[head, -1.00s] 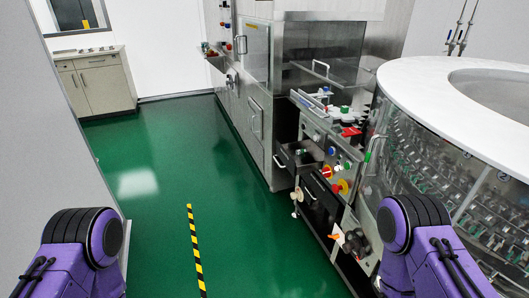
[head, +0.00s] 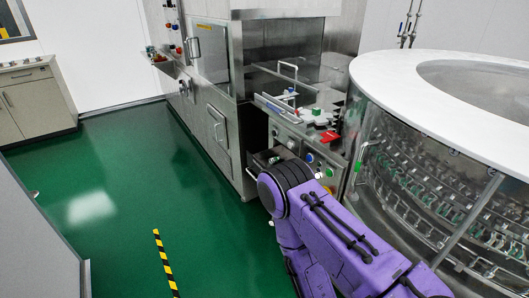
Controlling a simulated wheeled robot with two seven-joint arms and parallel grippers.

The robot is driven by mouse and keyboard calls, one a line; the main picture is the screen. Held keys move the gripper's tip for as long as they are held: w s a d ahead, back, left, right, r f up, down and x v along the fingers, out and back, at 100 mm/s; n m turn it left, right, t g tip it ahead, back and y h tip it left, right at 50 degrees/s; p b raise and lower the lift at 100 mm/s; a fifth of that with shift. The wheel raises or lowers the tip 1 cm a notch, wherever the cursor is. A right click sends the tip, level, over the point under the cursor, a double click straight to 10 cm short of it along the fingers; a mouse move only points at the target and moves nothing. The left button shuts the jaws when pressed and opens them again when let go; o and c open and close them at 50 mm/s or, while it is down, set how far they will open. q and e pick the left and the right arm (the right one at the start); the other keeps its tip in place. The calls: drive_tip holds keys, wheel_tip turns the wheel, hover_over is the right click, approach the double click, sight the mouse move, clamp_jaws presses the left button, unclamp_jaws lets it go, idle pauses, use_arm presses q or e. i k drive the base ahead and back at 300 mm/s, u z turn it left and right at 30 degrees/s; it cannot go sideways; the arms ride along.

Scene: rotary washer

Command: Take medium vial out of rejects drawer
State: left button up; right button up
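A small open drawer (head: 257,163) sticks out from the front of the steel machine, left of the control panel. It may be the rejects drawer, but no label can be read. My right arm covers much of it and the panel below. Something small shows inside it, but I cannot make out a vial. My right arm, purple, comes in from the lower right and bends down in front of the machine. Its gripper does not show. My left arm and gripper are out of view.
The round washer with a white top (head: 390,92) and glass side stands close on the right. The steel cabinet (head: 218,75) is behind the drawer. Green floor (head: 120,190) is clear to the left, with a striped tape line (head: 165,265). A counter (head: 35,100) stands far left.

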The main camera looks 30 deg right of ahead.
sight(273, 160)
drive_tip(key=i, duration=3.45)
drive_tip(key=z, duration=2.65)
